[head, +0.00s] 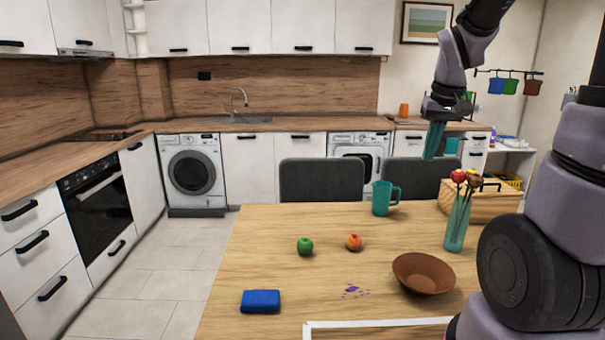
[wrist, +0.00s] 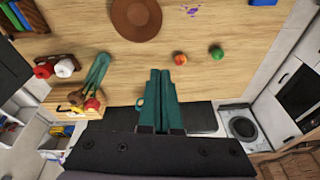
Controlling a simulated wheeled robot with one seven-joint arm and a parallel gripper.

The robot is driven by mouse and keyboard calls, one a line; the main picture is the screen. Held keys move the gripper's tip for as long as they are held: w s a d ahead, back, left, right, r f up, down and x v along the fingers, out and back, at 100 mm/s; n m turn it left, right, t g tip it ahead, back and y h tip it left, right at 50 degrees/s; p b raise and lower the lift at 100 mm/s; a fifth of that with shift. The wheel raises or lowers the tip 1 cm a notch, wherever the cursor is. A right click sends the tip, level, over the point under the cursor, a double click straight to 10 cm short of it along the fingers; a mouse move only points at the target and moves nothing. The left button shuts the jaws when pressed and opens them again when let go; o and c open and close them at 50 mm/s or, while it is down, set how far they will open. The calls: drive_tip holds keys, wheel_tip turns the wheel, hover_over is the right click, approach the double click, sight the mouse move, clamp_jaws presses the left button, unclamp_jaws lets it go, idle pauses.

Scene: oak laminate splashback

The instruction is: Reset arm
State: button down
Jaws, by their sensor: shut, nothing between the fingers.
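My gripper (head: 431,155) hangs with its teal fingers pointing down, above the far side of the wooden table (head: 250,225) and in front of a dark chair back. In the wrist view my gripper (wrist: 160,75) has its two teal fingers side by side, shut and empty. It touches nothing that I can see. My arm reaches it from the upper right of the head view.
On the table are a teal mug (head: 381,199), a green apple (head: 305,246), a peach-like fruit (head: 354,242), a brown bowl (head: 423,272), a blue block (head: 261,301), a glass vase (head: 457,225) and a wooden basket (head: 485,203). Purple spots (head: 352,290) mark the tabletop. Chairs (head: 333,181) stand behind.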

drive_tip(key=s+a+r+m+t+y, duration=0.1)
drive_tip(key=s+a+r+t, duration=0.3)
drive_tip(key=s+r, duration=0.6)
drive_tip(key=s+a+m, duration=0.1)
drive_tip(key=s, duration=0.2)
drive_tip(key=shift+s+r+m+y, duration=0.25)
drive_tip(key=shift+s+m+y, duration=0.05)
drive_tip(key=shift+m+y, duration=0.1)
